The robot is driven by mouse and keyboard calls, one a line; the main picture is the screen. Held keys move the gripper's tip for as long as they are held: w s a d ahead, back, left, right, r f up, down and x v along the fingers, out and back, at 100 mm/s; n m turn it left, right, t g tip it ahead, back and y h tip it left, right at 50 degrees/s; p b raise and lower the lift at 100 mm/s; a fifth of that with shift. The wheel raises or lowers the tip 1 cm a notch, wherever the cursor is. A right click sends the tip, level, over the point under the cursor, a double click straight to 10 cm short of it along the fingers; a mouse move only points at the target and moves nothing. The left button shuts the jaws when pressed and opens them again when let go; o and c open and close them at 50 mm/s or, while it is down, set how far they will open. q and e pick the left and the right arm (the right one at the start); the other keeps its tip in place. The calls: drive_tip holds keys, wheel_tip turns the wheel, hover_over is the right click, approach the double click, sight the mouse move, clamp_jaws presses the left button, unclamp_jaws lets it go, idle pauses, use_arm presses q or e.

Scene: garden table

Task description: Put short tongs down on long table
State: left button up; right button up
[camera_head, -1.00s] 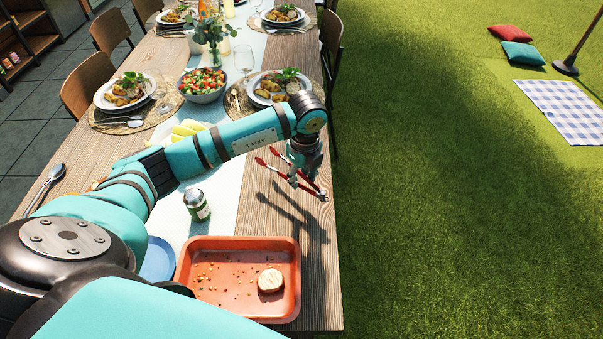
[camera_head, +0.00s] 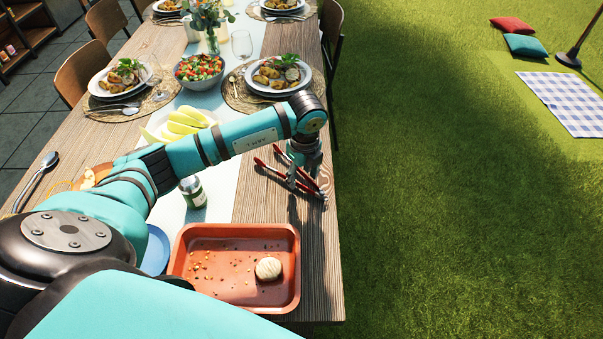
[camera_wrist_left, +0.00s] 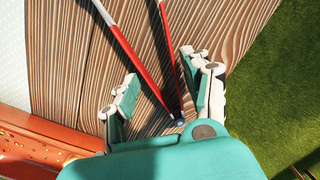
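The short tongs (camera_head: 283,172), with red arms and metallic ends, lie on the wooden top of the long table (camera_head: 318,232), close to its right edge. My left gripper (camera_head: 303,178) is low over them, at their joined end. In the left wrist view its two fingers (camera_wrist_left: 160,98) stand apart on either side of the tongs (camera_wrist_left: 140,68), and a gap shows beside the left finger. Part of the tongs is hidden behind the gripper in the head view. My right gripper is not in view.
An orange tray (camera_head: 226,282) with a round pale piece of food (camera_head: 268,269) sits at the table's near end. A small jar (camera_head: 193,192) stands left of my gripper. A set plate (camera_head: 277,79) and a salad bowl (camera_head: 199,71) are farther back. Grass lies beyond the right edge.

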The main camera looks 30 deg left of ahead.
use_arm(q)
drive_tip(key=shift+o, duration=0.6)
wheel_tip(320, 180, up, 12)
drive_tip(key=d, duration=0.1)
drive_tip(key=shift+s, duration=0.25)
